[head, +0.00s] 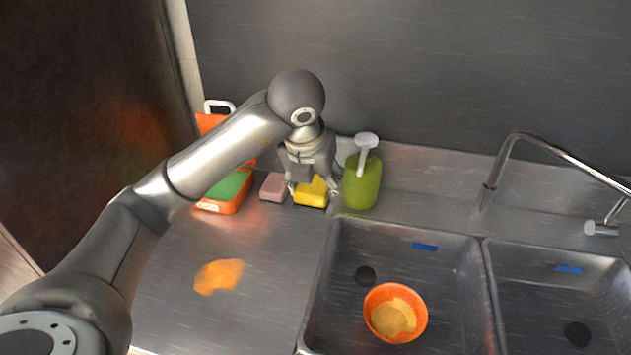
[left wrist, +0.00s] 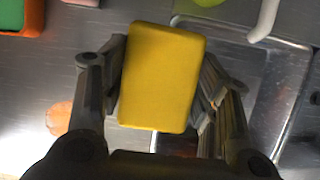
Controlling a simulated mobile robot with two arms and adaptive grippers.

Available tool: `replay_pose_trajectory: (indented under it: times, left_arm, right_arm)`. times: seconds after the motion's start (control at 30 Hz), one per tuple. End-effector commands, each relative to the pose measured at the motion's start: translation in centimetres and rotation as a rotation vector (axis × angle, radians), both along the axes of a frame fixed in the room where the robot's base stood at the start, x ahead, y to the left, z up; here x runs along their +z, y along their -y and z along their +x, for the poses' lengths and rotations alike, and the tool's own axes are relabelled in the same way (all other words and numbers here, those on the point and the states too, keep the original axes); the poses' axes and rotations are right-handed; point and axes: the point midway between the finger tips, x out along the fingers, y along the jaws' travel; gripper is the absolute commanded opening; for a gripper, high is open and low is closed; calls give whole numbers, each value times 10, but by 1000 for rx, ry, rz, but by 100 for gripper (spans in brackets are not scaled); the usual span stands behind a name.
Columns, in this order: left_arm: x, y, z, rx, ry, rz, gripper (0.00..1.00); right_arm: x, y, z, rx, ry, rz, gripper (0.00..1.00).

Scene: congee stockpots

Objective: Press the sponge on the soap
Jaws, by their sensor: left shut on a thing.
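A yellow sponge (head: 314,189) with a dark underside is between the fingers of my left gripper (head: 312,184), at the back of the counter. In the left wrist view the yellow sponge (left wrist: 160,78) fills the space between the fingers of my left gripper (left wrist: 162,85), which is shut on it. I cannot tell whether its underside touches the counter. An orange box (head: 226,207) with a green slab (head: 230,186), perhaps the soap, stands to its left, partly hidden by my arm. A green pump bottle (head: 362,183) with a white top stands just right of the sponge. My right gripper is out of view.
A pink sponge (head: 273,188) lies between the box and the yellow sponge. An orange smear (head: 219,276) marks the otherwise clear front counter (head: 265,310). A double sink with a faucet (head: 513,150) is on the right; an orange bowl (head: 374,298) sits in its left basin.

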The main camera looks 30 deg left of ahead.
Motion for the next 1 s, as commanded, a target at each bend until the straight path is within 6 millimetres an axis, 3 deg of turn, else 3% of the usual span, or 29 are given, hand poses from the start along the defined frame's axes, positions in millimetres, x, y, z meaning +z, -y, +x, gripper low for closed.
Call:
replay_pose_trajectory:
  times: [0.17,0.27,0.37,0.5,0.7,0.83,1.0]
  left_arm:
    - [-1,-7,3,2,-2,1,37]
    - [-6,-29,9,7,-5,0,37]
    - [-13,-66,18,9,-8,2,37]
    - [-21,-134,28,12,-7,2,37]
    - [-25,-222,28,11,-3,1,37]
    - [-24,-260,25,7,-2,0,37]
    - [-22,-284,21,2,-1,-1,37]
  right_arm:
    - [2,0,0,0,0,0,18]
    - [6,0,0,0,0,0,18]
    - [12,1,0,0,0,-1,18]
    - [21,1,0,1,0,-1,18]
    - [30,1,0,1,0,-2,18]
    - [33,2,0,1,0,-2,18]
    - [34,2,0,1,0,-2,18]
